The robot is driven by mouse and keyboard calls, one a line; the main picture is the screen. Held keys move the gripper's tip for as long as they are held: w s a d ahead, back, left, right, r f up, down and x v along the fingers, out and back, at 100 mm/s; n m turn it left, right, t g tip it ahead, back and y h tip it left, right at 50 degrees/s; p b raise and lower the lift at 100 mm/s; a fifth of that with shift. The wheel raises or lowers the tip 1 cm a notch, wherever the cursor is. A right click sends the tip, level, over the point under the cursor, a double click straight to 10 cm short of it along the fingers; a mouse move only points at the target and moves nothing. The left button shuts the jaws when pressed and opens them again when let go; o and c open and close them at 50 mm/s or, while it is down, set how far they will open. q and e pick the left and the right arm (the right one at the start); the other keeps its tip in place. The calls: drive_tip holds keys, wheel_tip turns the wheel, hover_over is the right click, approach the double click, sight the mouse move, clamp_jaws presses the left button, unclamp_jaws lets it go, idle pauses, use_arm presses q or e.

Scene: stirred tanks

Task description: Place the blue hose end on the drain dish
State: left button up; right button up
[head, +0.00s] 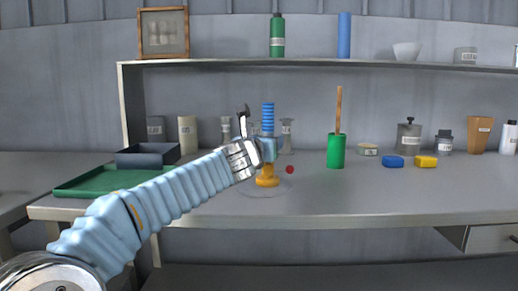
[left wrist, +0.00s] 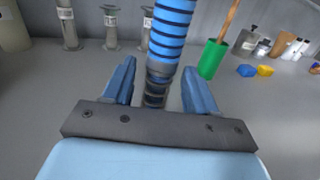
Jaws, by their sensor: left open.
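The blue ribbed hose end (head: 267,117) stands upright above a yellow-orange base (head: 267,180) on the bench. My left gripper (head: 268,150) is at the hose's lower part, just above the base. In the left wrist view the hose (left wrist: 170,35) rises between the two separated fingers of my left gripper (left wrist: 158,88), with gaps on both sides. The gripper is open and not closed on it. A faint clear round outline (head: 246,191), perhaps a shallow dish, surrounds the base; I cannot tell for sure that it is the drain dish. My right gripper is not in view.
A green tray (head: 75,186) and a dark grey bin (head: 147,161) are at the left. A small red ball (head: 290,169) lies right of the base. A green cup (head: 336,153) with a wooden stick stands further right. The bench front at right is clear.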

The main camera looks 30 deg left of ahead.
use_arm(q)
drive_tip(key=v, duration=0.8)
